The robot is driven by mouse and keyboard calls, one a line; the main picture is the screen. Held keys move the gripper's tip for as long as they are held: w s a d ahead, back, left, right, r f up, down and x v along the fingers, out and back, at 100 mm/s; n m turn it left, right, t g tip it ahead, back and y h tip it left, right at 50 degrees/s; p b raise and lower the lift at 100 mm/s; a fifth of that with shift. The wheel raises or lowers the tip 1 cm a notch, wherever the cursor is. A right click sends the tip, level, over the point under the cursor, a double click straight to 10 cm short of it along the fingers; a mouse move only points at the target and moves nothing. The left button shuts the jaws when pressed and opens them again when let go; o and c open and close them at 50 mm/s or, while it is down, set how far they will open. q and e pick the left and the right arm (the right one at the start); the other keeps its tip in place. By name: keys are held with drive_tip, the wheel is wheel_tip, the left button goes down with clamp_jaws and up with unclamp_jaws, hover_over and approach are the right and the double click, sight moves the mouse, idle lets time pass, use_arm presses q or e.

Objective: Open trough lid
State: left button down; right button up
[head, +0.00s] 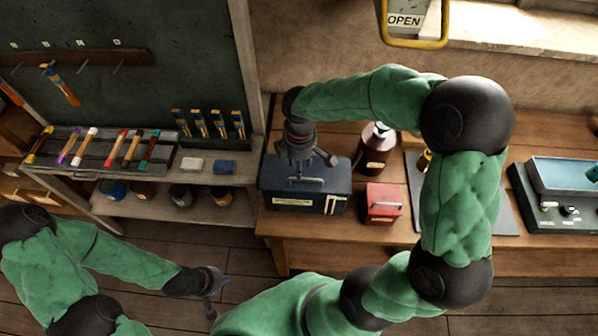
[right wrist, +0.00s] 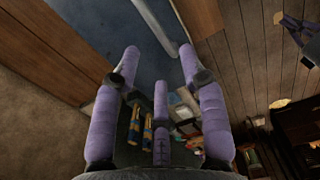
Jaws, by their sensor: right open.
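A dark blue box (head: 280,178), which looks like the trough, stands at the left end of the wooden bench. Its lid looks shut, with a grey handle (head: 305,181) on top and a pale label on the front. My right gripper (head: 306,160) is just above the lid and handle, fingers spread; contact cannot be told. In the right wrist view its purple-looking fingers (right wrist: 160,68) stand apart with nothing between them. My left gripper (head: 217,290) is low at the left, over the floor, away from the box, its fingers apart and empty.
Right of the box are a small red box (head: 382,205) and a brown bottle (head: 375,158). A blue-topped unit (head: 565,175) stands far right. A tool shelf (head: 110,155) with several handled tools is at left. My right arm hides part of the bench.

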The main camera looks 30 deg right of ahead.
sight(306, 170)
drive_tip(key=shift+f, duration=2.55)
clamp_jaws()
